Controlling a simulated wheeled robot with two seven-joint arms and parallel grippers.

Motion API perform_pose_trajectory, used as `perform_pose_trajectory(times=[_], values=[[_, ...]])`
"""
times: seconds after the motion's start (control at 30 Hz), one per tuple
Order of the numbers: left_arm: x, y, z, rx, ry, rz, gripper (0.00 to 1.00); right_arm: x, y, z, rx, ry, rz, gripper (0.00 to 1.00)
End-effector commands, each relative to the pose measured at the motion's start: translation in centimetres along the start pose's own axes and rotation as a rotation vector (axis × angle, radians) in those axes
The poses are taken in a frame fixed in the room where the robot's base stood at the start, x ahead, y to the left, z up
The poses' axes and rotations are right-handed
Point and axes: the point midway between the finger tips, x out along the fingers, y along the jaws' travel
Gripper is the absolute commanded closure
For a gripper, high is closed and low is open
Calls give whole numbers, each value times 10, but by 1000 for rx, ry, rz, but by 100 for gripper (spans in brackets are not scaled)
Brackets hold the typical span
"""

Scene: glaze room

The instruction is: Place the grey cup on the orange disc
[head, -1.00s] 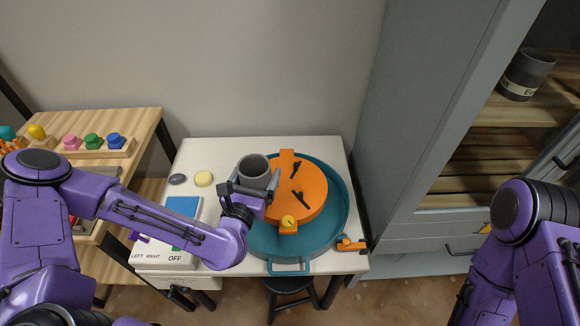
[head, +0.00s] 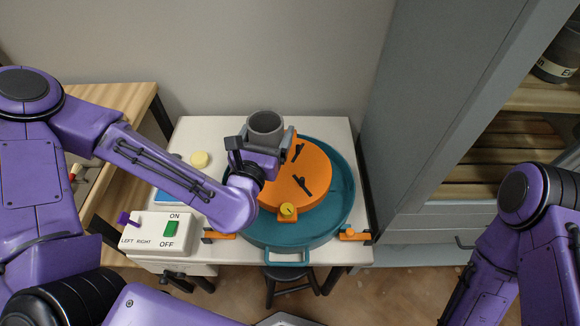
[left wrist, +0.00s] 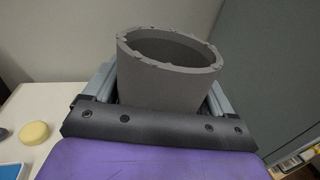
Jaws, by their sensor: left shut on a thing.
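The grey cup (head: 265,124) is held upright in my left gripper (head: 266,140), which is shut on it. In the left wrist view the cup (left wrist: 168,75) stands between the fingers with its open rim up. The orange disc (head: 312,180) lies inside the round teal basin, with dark clamps on top and a yellow knob at its front. The cup appears over the far-left part of the disc; whether it touches the disc is hidden by the gripper. My right arm shows at the right edge, but its gripper is out of view.
The teal basin (head: 344,205) stands on a white table (head: 190,137). A control box (head: 150,232) with a green switch is at front left. A yellow round piece (head: 200,159) lies at back left. A grey cabinet (head: 420,130) stands close on the right.

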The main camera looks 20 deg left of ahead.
Motion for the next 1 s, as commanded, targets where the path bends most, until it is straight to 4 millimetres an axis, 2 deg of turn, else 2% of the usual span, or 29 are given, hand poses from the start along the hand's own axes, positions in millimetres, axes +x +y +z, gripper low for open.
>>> perform_pose_trajectory(times=[0.03, 0.1, 0.3, 0.43, 0.6, 1.0], values=[[4, -4, -14, -3, -6, -2, 55, 24, -2, 10, 0, 0, 0, 57], [12, -13, -17, 6, 4, -5, 55, 11, -1, 5, -1, -1, 1, 57], [32, -32, -48, 1, 3, -3, 55, 7, -1, 3, 0, 0, 0, 57], [40, -39, -61, 1, 2, -3, 55, 6, -1, 2, 0, 0, 0, 57], [40, -39, -89, 0, 2, -2, 55, 5, 0, 2, 0, 0, 0, 57], [40, -38, -96, -1, 0, -1, 55, 11, -1, 5, 0, 0, 0, 57]])
